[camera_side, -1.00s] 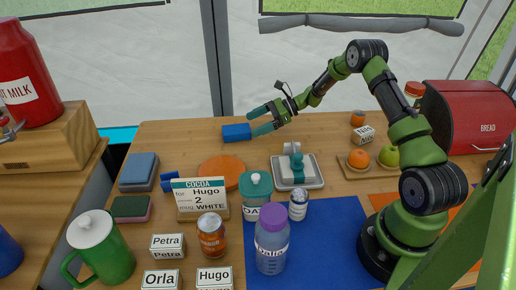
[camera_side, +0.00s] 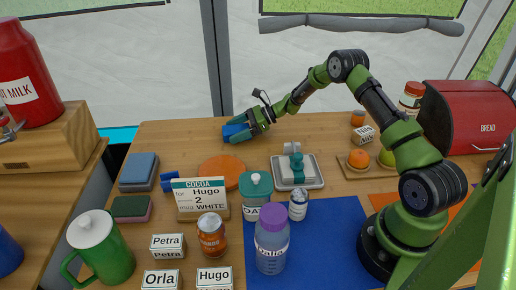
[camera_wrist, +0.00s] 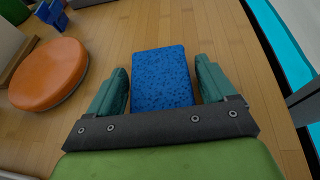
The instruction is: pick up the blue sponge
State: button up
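The blue sponge (camera_wrist: 162,78) is a speckled blue block lying on the wooden table. In the side view the sponge (camera_side: 233,132) is at the back of the table, partly hidden by my gripper (camera_side: 236,131). In the wrist view my gripper (camera_wrist: 160,88) is open, with one green finger on each side of the sponge. A gap of table shows between the sponge and the right finger; the left finger is very close to the sponge, and I cannot tell if it touches.
An orange disc (camera_wrist: 50,72) lies left of the sponge in the wrist view. In the side view, a cocoa sign (camera_side: 200,196), a teal-lidded jar (camera_side: 257,192) and a butter dish (camera_side: 297,172) stand nearer. The table around the sponge is clear.

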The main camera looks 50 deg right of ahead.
jog(key=c, duration=0.7)
